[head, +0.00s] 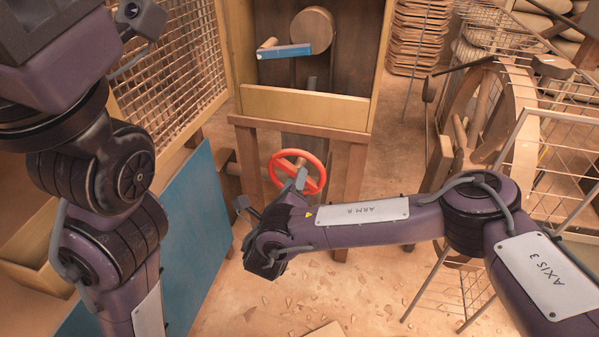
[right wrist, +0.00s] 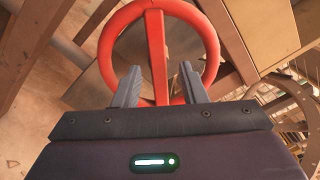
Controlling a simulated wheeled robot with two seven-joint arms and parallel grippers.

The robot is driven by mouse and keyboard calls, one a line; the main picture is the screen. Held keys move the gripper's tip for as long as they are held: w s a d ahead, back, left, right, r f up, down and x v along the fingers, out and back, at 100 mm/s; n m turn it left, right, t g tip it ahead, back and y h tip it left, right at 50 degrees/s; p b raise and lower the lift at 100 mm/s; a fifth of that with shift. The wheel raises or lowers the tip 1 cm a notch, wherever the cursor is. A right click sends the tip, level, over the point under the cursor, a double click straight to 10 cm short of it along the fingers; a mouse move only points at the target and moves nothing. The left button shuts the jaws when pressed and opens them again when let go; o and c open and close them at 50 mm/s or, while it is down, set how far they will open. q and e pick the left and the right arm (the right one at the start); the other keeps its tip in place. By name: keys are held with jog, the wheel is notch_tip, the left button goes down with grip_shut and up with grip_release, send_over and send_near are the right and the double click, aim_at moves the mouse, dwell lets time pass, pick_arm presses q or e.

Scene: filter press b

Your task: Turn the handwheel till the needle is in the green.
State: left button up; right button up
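The red handwheel (head: 321,172) is on the lower front of the wooden press frame, below its cross board. It also fills the top of the right wrist view (right wrist: 212,60), with a red spoke (right wrist: 157,55) running down its middle. My right gripper (head: 298,180) is at the wheel's lower part. In the right wrist view its two fingers (right wrist: 158,78) stand apart, one on each side of the spoke, with gaps to it. I see no needle or green zone in either view. My left arm (head: 110,240) rises at the left; its fingers are out of view.
The press frame (head: 300,107) holds a round wooden disc (head: 313,30) and a blue bar (head: 285,51). A blue panel (head: 190,225) stands at the left, and a wire rack (head: 560,150) and a large wooden wheel at the right. Chips litter the floor.

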jog(key=b+x, duration=0.2)
jog(key=x, duration=0.3)
grip_shut()
